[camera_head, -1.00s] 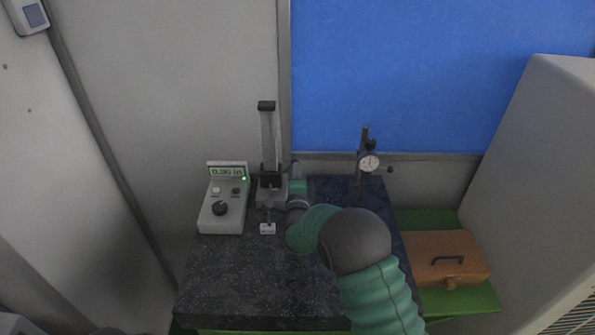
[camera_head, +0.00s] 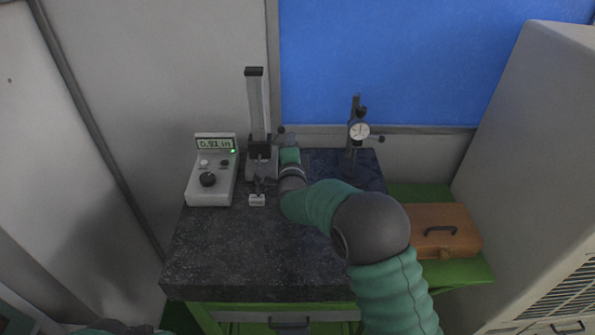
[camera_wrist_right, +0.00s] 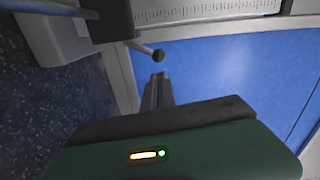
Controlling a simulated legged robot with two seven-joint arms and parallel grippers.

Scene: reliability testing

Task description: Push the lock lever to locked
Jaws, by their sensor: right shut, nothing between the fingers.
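The height gauge (camera_head: 256,105) stands upright at the back of the dark stone table. Its lock lever (camera_wrist_right: 142,48), a thin rod with a dark ball end, sticks out from the dark slider block in the right wrist view. In the head view the small dark ball (camera_head: 279,131) shows just right of the column. My right gripper (camera_wrist_right: 156,88) is shut and empty, with its fingertips close to the lever's ball. I cannot tell whether they touch. In the head view my right gripper (camera_head: 284,140) is partly hidden by its own body. My left gripper is not in view.
A grey readout box (camera_head: 211,184) with a lit display stands left of the gauge. A dial indicator stand (camera_head: 354,145) is to the right. The stone table (camera_head: 235,250) is clear in front. An orange case (camera_head: 445,218) lies on a green shelf at right.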

